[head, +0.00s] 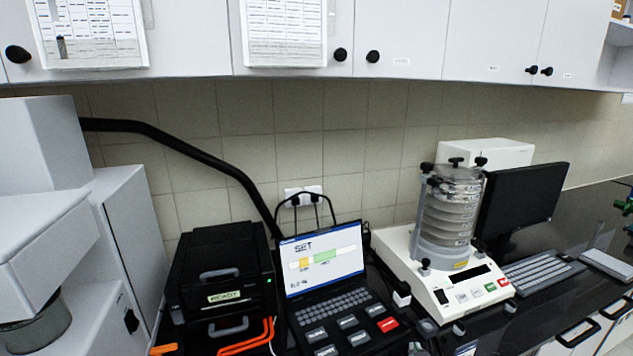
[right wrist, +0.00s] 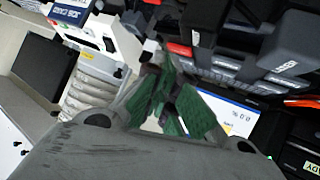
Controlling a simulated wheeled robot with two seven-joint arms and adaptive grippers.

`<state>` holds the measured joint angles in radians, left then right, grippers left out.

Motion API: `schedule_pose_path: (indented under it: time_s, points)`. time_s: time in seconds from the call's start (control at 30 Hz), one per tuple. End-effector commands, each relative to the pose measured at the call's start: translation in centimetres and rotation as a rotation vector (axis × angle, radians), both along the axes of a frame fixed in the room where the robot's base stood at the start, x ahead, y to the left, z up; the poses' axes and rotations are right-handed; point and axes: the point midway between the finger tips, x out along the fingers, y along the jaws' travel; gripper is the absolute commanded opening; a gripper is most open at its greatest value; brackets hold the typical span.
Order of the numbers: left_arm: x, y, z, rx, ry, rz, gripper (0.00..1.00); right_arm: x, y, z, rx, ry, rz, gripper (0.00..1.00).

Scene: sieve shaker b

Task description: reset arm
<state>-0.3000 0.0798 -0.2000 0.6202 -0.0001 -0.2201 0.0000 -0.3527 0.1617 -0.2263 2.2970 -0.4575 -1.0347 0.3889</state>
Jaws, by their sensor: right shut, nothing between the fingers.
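My right gripper (right wrist: 174,102) shows in the right wrist view, with green pads on its fingers. It is shut and holds nothing. The sieve shaker (head: 446,290) stands on the dark counter in the head view, with its clear-lidded sieve stack (head: 449,215) upright on it. In the right wrist view the sieve stack (right wrist: 92,85) appears upside down, left of the fingers. The laptop screen (right wrist: 228,117) shows behind and right of the fingers. I cannot make out any contact with either. My left gripper is in neither view.
A laptop (head: 321,263) reading "SET" stands beside a black box (head: 221,272) labelled "READY". A black monitor (head: 524,203) and a keyboard (head: 544,272) are right of the shaker. Wall cabinets (head: 440,40) hang above. Small green items (head: 622,205) show at the right edge.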

Motion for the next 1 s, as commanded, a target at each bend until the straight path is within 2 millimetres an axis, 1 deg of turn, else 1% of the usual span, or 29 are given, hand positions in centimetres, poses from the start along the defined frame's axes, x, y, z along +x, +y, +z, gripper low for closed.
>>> schedule_pose_path:
  time_s: [0.03, 0.17, 0.2, 0.4, 0.6, 1.0]
  points:
    - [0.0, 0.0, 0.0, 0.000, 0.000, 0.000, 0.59, -1.1, -0.1, -0.9, 0.009, 0.050, 0.000, 0.00]
    - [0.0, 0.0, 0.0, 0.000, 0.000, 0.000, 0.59, -4.1, -0.2, -3.0, 0.028, 0.187, 0.013, 0.00]
    - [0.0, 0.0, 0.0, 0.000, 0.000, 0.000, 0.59, -5.1, -0.2, -3.6, 0.035, 0.229, 0.020, 0.00]
    - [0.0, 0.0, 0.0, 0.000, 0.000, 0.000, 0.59, -9.9, 0.3, -5.9, 0.069, 0.422, 0.074, 0.00]
    - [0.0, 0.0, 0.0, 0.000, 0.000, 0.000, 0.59, -13.0, 0.9, -6.9, 0.090, 0.538, 0.123, 0.00]
    - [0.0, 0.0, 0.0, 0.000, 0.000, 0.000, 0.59, -17.8, 1.9, -7.7, 0.126, 0.703, 0.217, 0.00]
